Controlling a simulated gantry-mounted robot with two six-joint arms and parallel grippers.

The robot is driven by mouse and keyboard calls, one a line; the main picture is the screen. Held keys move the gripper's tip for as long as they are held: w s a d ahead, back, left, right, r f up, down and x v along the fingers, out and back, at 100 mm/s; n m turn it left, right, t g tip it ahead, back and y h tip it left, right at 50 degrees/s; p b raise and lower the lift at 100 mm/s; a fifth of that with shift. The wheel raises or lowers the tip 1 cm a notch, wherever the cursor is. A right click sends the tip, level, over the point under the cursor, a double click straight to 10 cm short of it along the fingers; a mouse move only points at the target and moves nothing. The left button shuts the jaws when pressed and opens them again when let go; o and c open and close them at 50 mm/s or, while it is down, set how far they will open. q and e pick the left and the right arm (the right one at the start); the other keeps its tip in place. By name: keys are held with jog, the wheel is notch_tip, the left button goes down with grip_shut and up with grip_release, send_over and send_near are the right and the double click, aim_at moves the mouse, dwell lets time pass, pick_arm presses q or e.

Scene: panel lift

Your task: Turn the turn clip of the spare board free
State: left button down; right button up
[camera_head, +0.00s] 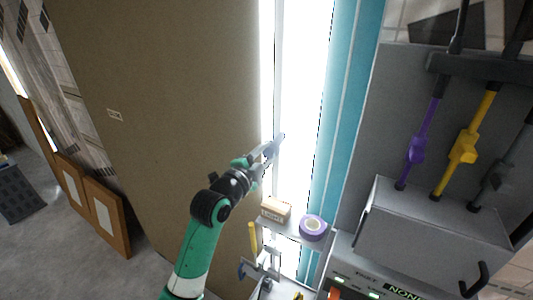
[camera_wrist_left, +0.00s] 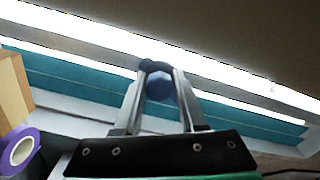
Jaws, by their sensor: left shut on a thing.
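My left gripper (camera_head: 272,150) reaches up from below at the right edge of a tall brown board (camera_head: 165,110). In the left wrist view, the left gripper (camera_wrist_left: 160,80) is shut on a small dark blue clip (camera_wrist_left: 159,88), whose round part sits between the two fingers. The clip lies in front of the bright strip beside the board; in the head view it is mostly hidden by the fingers. The board also shows at the upper right of the wrist view (camera_wrist_left: 250,35). How far the clip is turned cannot be told. My right gripper is not in view.
Below and right of the gripper, a small grey shelf (camera_head: 295,232) holds a wooden block (camera_head: 276,208) and a purple tape roll (camera_head: 313,227). A teal strip (camera_head: 340,110) runs beside the bright gap. Purple and yellow handled tools (camera_head: 465,147) stand at the right.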

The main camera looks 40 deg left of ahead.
pick_arm(q)
jog(key=c, duration=0.6)
grip_release()
jog(key=shift+w+d+r, duration=0.15)
jog(key=shift+d+r, duration=0.1)
jog(key=shift+d, duration=0.1)
jog(key=shift+o, duration=0.4)
jog(key=shift+a+f, duration=0.1)
jog(key=shift+f, duration=0.05)
jog(key=shift+s+f, duration=0.1)
jog(key=shift+s, duration=0.25)
jog(key=v, duration=0.2)
jog(key=shift+s+b, duration=0.3)
jog(key=p, duration=0.5)
send_near(267, 155)
jog(key=shift+s, duration=0.4)
